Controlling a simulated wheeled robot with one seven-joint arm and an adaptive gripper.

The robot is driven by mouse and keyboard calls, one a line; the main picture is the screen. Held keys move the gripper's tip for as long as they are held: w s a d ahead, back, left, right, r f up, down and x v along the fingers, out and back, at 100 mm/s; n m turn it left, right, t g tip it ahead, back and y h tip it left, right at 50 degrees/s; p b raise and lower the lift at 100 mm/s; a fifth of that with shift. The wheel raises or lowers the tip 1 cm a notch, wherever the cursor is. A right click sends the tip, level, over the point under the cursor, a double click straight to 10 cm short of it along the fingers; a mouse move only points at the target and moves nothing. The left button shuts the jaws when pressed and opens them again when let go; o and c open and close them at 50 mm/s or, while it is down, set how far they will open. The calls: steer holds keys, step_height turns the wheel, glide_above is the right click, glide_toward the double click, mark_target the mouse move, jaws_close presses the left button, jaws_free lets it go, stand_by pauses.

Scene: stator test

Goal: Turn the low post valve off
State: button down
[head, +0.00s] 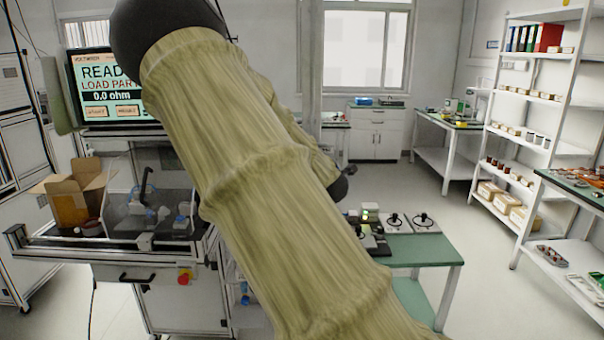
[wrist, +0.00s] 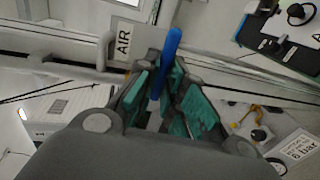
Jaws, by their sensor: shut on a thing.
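In the wrist view, a blue valve lever (wrist: 167,62) stands up between the green-padded fingers of my gripper (wrist: 160,92). My gripper is shut on the lever, and its upper end sticks out beyond the pads. The valve body and post below are hidden by the fingers and wrist. A sign reading AIR (wrist: 125,38) is just left of the lever. In the head view, my sleeved arm crosses the middle and hides my gripper. A small blue part (head: 244,292) shows low beside the test bench, left of my arm.
The test bench (head: 150,262) stands left, with a screen (head: 108,84) reading READY, LOAD PART, 0.0 ohm and a cardboard box (head: 75,196). A green-topped table (head: 428,250) is right of my arm. Shelves (head: 545,95) stand at far right. Floor between is clear.

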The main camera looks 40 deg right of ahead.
stand_by(0.5)
steer(key=c, duration=1.5)
jaws_free()
steer(key=shift+a, duration=0.1)
steer(key=v, duration=1.2)
steer(key=shift+r, duration=0.1)
